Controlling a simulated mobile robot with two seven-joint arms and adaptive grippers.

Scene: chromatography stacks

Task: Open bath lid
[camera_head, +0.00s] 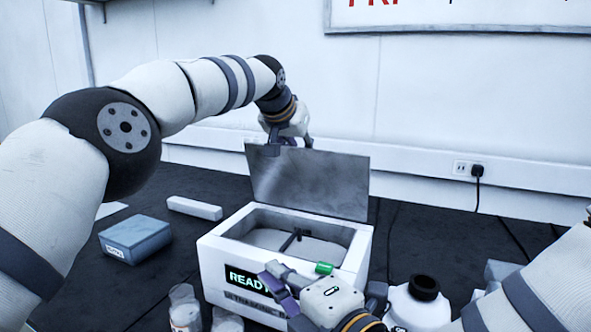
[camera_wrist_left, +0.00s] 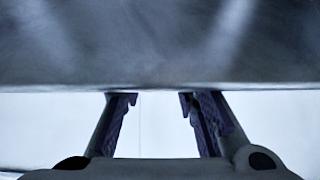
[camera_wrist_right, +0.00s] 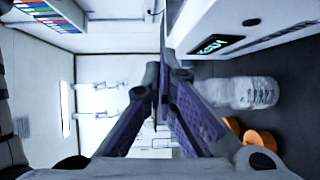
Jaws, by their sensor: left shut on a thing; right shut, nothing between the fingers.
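The bath (camera_head: 212,265) is a white box with a lit "READY" display on its front. Its grey metal lid (camera_head: 315,187) stands raised, nearly upright, along the back edge, and the basin inside shows. My left gripper (camera_head: 290,146) is at the top edge of the lid, shut on it. In the left wrist view the lid (camera_wrist_left: 160,45) fills the upper half, with its edge at the fingertips. My right gripper (camera_head: 272,278) is shut and empty in front of the bath's front panel; its fingers also meet in the right wrist view (camera_wrist_right: 163,80).
A white bottle with a black cap (camera_head: 424,290) stands to the right, clear containers (camera_head: 185,312) at the front left. A blue-grey box (camera_head: 135,240) and white bar (camera_head: 194,208) lie left.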

